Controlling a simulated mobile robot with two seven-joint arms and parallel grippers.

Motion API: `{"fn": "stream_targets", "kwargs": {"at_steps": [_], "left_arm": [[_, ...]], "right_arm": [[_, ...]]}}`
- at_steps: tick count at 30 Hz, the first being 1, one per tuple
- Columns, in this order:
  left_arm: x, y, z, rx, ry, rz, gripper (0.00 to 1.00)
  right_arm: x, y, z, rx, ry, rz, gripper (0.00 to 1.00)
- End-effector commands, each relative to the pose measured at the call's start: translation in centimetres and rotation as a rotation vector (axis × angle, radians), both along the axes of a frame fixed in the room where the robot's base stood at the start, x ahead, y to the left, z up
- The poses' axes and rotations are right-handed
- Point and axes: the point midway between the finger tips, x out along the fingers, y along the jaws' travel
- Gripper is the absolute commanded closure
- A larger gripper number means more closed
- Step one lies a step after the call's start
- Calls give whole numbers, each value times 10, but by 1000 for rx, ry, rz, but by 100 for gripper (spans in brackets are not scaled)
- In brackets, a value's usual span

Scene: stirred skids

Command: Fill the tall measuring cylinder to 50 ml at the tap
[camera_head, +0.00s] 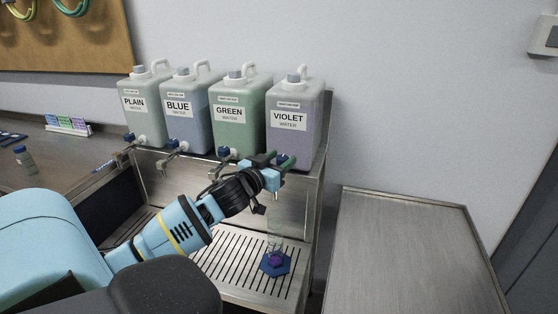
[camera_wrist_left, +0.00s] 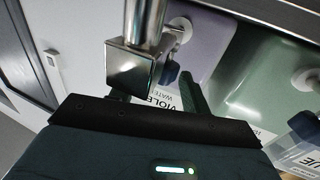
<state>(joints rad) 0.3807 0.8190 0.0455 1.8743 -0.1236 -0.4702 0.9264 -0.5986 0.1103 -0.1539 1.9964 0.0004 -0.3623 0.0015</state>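The tall measuring cylinder (camera_head: 275,240) is clear and hard to see. It stands upright on the drip grate below the violet tap, on a blue hexagonal base (camera_head: 276,264). Purple shows at its bottom; I cannot read a level. The violet water container (camera_head: 297,122) stands at the right end of the row. Its metal tap (camera_wrist_left: 132,66) and blue lever (camera_wrist_left: 170,72) show in the left wrist view. My left gripper (camera_head: 271,170) is at this tap, its fingers (camera_wrist_left: 155,95) apart with the tap parts close ahead. Whether they touch the lever is unclear. My right gripper is out of view.
Plain (camera_head: 136,105), blue (camera_head: 181,107) and green (camera_head: 232,115) water containers stand left of violet, with taps over the slotted drip grate (camera_head: 240,257). A bare metal table (camera_head: 400,250) is at right. A small bottle (camera_head: 25,158) and a coloured rack (camera_head: 68,125) are at left.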

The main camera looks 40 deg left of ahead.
Motion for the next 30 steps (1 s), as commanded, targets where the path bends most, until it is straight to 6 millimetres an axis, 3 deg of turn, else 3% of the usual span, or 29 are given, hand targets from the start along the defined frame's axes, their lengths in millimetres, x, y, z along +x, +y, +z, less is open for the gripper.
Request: {"fn": "stream_targets", "kwargs": {"at_steps": [1,9,20,30], "left_arm": [[0,0,0,0,0,0,60],[0,0,0,0,0,0,92],[0,-2,1,-7,-3,56,92],[2,-6,-1,-12,0,247,92]], "right_arm": [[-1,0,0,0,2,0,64],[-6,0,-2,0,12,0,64],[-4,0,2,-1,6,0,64],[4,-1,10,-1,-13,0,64]]}}
